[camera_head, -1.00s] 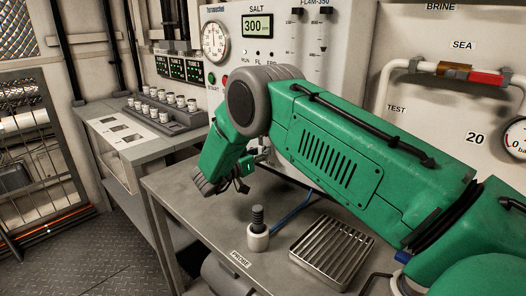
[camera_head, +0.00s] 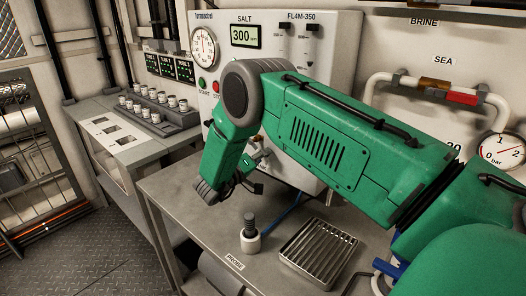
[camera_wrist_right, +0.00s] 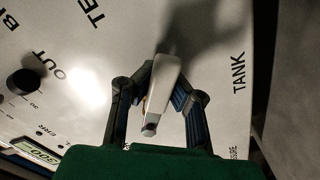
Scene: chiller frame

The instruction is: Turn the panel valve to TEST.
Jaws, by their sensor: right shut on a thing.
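The panel valve's pale handle (camera_wrist_right: 162,92) shows in the right wrist view, standing out from the white panel. The fingers of my right gripper (camera_wrist_right: 157,100) are closed on it, one on each side. The handle lies between the TEST lettering (camera_wrist_right: 100,15) at the top left, partly cut off, and the TANK lettering (camera_wrist_right: 239,73) at the right. Which label it points at I cannot tell. In the head view my right gripper (camera_head: 252,178) is at the front of the panel, partly hidden by my green arm, which hides the valve. My left gripper is not in view.
The white panel carries a gauge (camera_head: 203,48) and a SALT display (camera_head: 244,35). Below it, the bench holds a probe in a white holder (camera_head: 250,237) and a slatted metal tray (camera_head: 318,253). A rack of vials (camera_head: 155,112) stands on the left counter.

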